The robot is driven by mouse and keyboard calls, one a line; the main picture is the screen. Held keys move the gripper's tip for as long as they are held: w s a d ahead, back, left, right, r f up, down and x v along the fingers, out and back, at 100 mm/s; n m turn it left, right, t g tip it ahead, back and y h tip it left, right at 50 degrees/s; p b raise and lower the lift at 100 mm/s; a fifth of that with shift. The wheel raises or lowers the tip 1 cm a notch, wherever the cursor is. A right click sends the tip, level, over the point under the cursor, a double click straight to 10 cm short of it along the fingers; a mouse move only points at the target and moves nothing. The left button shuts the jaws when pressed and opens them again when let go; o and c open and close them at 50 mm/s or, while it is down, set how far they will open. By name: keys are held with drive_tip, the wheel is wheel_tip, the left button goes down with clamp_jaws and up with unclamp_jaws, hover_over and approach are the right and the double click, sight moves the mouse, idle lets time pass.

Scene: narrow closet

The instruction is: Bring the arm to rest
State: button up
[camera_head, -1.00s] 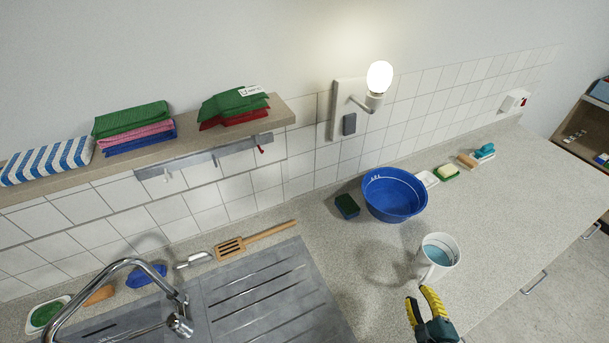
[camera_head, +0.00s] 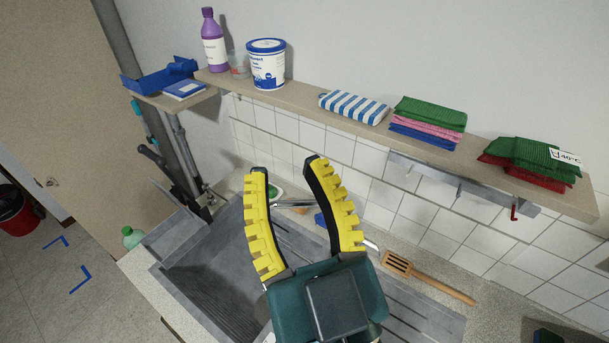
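My gripper (camera_head: 287,168) is large in the middle foreground, with a dark green body and two yellow ribbed fingers. The fingers are spread apart and nothing is between them. It is above the grey sink and drainer (camera_head: 228,262), and it hides part of the sink, the tap and the counter behind it. The rest of my arm is mostly out of view below.
A wall shelf (camera_head: 320,117) runs behind the gripper with a purple bottle (camera_head: 213,42), a white tub (camera_head: 267,66) and folded cloths (camera_head: 428,120). A wooden spatula (camera_head: 428,278) lies on the counter at right. Open floor (camera_head: 45,275) shows at left.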

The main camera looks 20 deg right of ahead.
wheel_tip(320, 180, up, 15)
drive_tip(key=p, duration=1.4)
drive_tip(key=shift+f+p, duration=0.2)
drive_tip(key=shift+p, duration=0.15)
